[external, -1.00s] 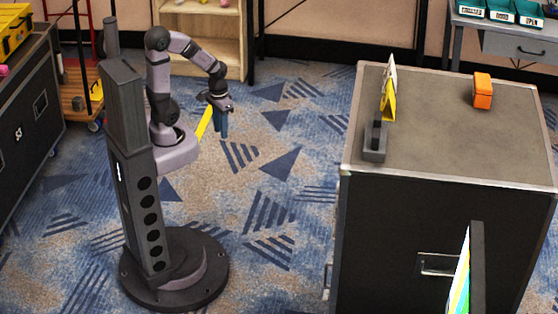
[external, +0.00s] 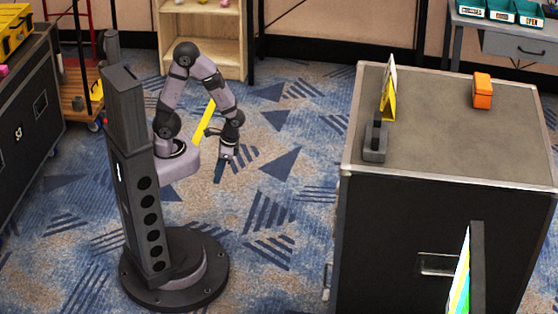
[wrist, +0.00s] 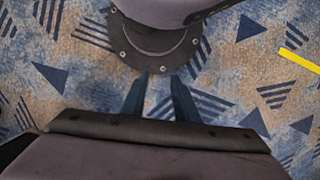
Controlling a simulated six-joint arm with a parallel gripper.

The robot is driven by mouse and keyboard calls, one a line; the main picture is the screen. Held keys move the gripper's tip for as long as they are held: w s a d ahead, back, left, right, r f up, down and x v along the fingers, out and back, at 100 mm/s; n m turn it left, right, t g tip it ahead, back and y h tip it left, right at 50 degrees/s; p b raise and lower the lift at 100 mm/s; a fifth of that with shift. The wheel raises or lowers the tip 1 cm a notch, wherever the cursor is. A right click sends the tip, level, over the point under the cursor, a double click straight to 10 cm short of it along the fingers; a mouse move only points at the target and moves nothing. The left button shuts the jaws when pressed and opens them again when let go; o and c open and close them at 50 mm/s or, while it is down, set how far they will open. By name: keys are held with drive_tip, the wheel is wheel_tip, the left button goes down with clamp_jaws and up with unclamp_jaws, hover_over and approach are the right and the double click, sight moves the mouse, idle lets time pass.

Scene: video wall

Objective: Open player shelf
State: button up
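No part in view is clearly marked as the player shelf, and I cannot tell which one it is. A black flight case (external: 400,215) with a grey top stands at the right; a recessed metal handle (external: 438,264) shows on its near face. A light wooden shelf unit (external: 206,65) stands at the back. My gripper (external: 219,178) points down over the carpet, well left of the case and touching nothing. In the wrist view its two dark blue fingers (wrist: 160,84) are apart, with only carpet between them.
On the case top are an orange box (external: 482,91), a yellow-and-white sign (external: 389,90) and a small grey block (external: 375,143). A thin screen (external: 476,270) stands in front. A yellow strip (external: 205,120) lies on the floor. Carpet between me and the case is clear.

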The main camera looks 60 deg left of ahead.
drive_tip(key=s+d+f+m+t+b, duration=0.1)
drive_tip(key=s+d+f+m+b, duration=0.15)
drive_tip(key=d+f+m, duration=0.5)
drive_tip(key=w+d+f+m+t+h, duration=0.2)
drive_tip(key=w+d+f+h, duration=0.15)
drive_tip(key=d, duration=0.55)
drive_tip(key=w+d+f+m+t+h, duration=0.15)
drive_tip(key=d+f, duration=0.25)
drive_tip(key=d, duration=0.5)
drive_tip(key=w+d+r+m+t+h, duration=0.2)
drive_tip(key=w+d+r+m+h, duration=0.15)
drive_tip(key=d+r, duration=0.3)
drive_tip(key=w+d+r+m+t+h, duration=0.1)
drive_tip(key=w+d+r+m+h, duration=0.1)
drive_tip(key=w+d+r+h, duration=0.45)
drive_tip(key=s+d+r+m+t+h, duration=0.1)
drive_tip(key=d+r+m+h, duration=0.1)
drive_tip(key=r+m, duration=0.2)
drive_tip(key=s+d+r+m+t+h, duration=0.1)
drive_tip(key=r+m, duration=0.4)
drive_tip(key=r, duration=0.6)
drive_tip(key=d+h, duration=0.1)
drive_tip(key=h, duration=0.1)
drive_tip(key=shift+s+d+t+h+b, duration=0.15)
drive_tip(key=shift+d+t+h+b, duration=0.15)
drive_tip(key=shift+t+b, duration=0.1)
